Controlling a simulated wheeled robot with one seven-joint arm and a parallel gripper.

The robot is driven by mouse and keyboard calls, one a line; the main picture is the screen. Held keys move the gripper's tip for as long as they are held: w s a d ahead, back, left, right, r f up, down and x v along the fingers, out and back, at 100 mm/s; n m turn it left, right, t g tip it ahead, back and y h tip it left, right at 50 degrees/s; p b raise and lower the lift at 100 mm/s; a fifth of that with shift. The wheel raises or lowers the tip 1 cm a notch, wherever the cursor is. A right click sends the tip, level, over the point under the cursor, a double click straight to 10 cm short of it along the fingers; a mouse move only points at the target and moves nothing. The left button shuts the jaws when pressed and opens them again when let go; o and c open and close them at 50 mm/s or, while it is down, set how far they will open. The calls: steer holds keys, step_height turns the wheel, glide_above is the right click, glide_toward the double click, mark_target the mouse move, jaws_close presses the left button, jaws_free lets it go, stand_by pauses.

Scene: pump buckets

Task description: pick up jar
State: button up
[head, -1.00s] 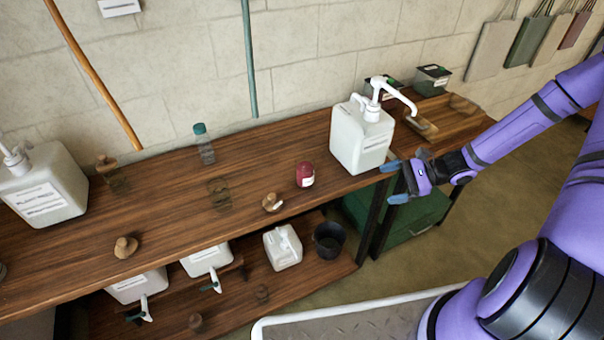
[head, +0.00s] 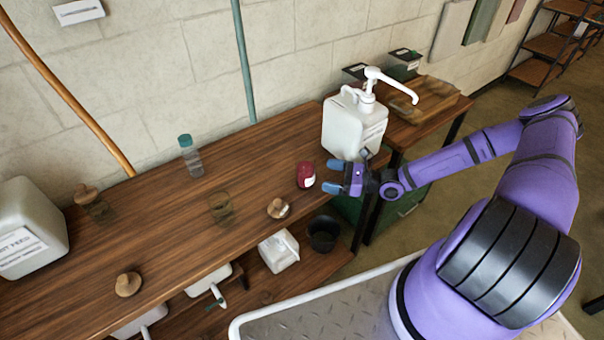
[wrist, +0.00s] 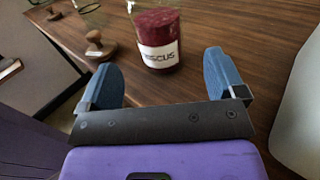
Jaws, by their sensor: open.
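The jar (head: 305,175) is small and dark red with a white label, and stands upright on the wooden bench near its front edge. In the wrist view the jar (wrist: 157,35) is just ahead of the fingertips, roughly midway between them, and its label reads "...ISCUS". Its top is cut off there. My gripper (head: 333,176) has blue fingers and is open and empty, right of the jar in the head view. In the wrist view my gripper (wrist: 163,75) has its two fingers spread wide, and the jar appears beyond them, not held.
A white pump bucket (head: 350,130) stands close behind my gripper. A wooden-knobbed stamp (head: 278,208) and a glass jar (head: 221,208) are left of the red jar. A teal-capped bottle (head: 190,157) stands farther back. The bench's front edge (head: 235,250) is near, with a shelf below.

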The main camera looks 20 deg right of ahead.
mark_target(306, 171)
steer(key=x, duration=0.8)
steer(key=c, duration=1.2)
steer(key=shift+r, duration=0.2)
